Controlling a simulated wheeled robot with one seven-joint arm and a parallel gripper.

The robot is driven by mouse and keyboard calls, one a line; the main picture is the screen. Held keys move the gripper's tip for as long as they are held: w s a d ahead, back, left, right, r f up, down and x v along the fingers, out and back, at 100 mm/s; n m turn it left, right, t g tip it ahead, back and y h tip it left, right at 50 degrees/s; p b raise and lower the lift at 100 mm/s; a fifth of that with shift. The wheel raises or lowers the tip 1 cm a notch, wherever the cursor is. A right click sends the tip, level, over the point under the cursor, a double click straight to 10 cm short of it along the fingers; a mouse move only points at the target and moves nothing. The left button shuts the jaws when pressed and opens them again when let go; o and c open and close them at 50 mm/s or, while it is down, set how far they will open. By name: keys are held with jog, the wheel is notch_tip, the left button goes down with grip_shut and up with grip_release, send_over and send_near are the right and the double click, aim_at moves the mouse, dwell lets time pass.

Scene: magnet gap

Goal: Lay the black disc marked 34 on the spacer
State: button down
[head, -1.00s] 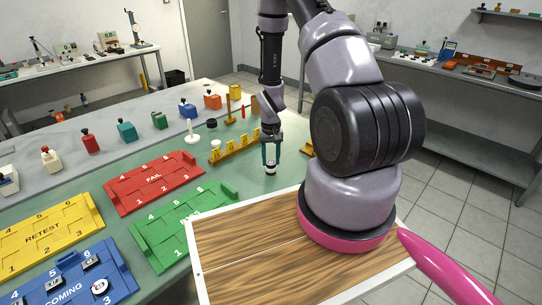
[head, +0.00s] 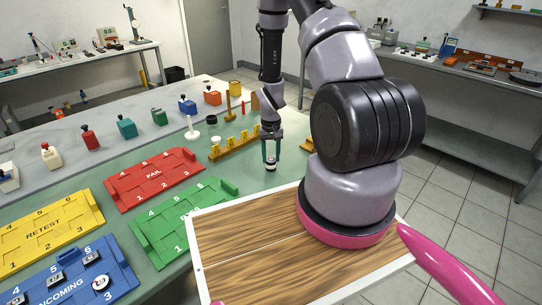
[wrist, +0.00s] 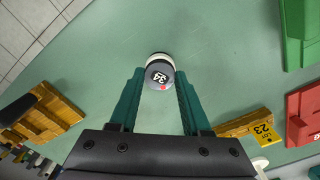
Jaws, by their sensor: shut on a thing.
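The black disc marked 34 (wrist: 159,73) is between the fingertips of my gripper (wrist: 157,82), which is shut on it. Its label and a small red mark face the wrist camera. A white layer, apparently the spacer (wrist: 158,58), shows just beyond the disc's edge, with a dark edge past it. In the head view my gripper (head: 271,158) points down at a small white and black stack (head: 271,167) on the green bench top. The disc looks in line with the white layer; I cannot tell whether they touch.
A yellow rack (head: 235,145) stands left of my gripper, with a small white round piece (head: 214,139) near it. Green (head: 185,220), red (head: 155,178), yellow (head: 40,232) and blue (head: 75,280) trays lie farther left. Bare green bench surrounds the stack.

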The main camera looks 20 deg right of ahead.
jog(key=shift+c, duration=1.4)
grip_release()
jog(key=c, duration=0.5)
jog(key=shift+r, duration=2.2)
jog(key=o, duration=0.5)
jog(key=shift+o, duration=0.2)
